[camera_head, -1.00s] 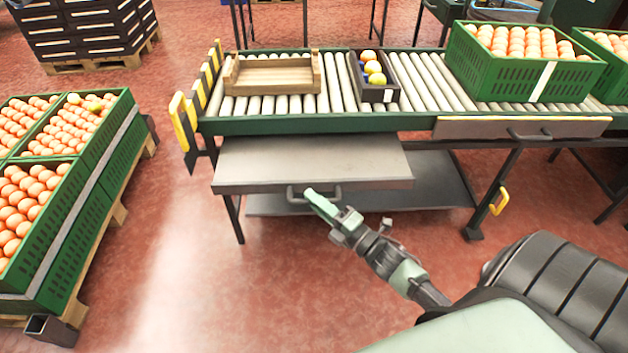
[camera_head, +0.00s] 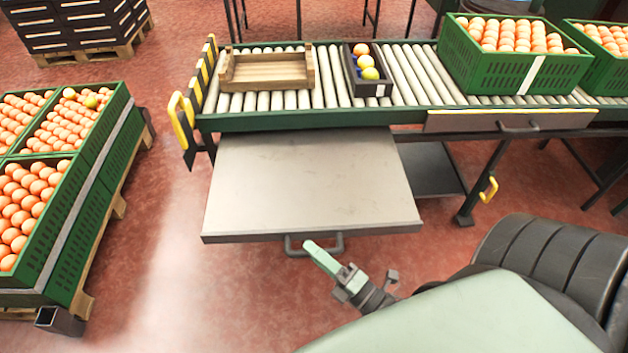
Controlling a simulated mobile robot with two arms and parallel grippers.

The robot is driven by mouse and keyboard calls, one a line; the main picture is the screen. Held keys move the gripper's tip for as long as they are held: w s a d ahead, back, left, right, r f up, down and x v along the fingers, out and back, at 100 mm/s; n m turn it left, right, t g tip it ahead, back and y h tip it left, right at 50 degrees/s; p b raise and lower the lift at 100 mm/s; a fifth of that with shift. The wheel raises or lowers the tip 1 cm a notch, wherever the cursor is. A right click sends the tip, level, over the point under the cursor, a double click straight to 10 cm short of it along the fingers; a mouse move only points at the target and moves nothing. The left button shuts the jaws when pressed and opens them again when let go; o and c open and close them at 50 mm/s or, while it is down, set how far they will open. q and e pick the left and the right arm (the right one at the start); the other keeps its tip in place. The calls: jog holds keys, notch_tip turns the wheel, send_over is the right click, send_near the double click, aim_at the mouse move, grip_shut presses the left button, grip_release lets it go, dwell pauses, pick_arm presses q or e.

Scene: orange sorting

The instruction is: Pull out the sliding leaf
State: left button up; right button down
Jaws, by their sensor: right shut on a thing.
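The sliding leaf (camera_head: 308,185) is a flat grey panel that sticks out far from under the left part of the roller conveyor, towards me. Its dark bar handle (camera_head: 292,247) is on the front edge. My right gripper (camera_head: 312,248) comes in from the lower right and is shut on the handle. The fingers hide part of the bar. My left gripper is not in view.
The roller conveyor (camera_head: 420,88) carries a wooden tray (camera_head: 266,84), a small dark box (camera_head: 354,88) with a few fruits and a green crate (camera_head: 507,74) of oranges. A second handled panel (camera_head: 470,121) sits at right. Green crates (camera_head: 98,168) stand on a pallet at left. Floor in front is clear.

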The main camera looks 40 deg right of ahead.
dwell(0.3)
jog(key=c, duration=1.4)
grip_release()
jog(key=shift+o, duration=0.2)
jog(key=shift+s, duration=0.1)
jog(key=v, duration=0.7)
jog(key=shift+s, duration=0.35)
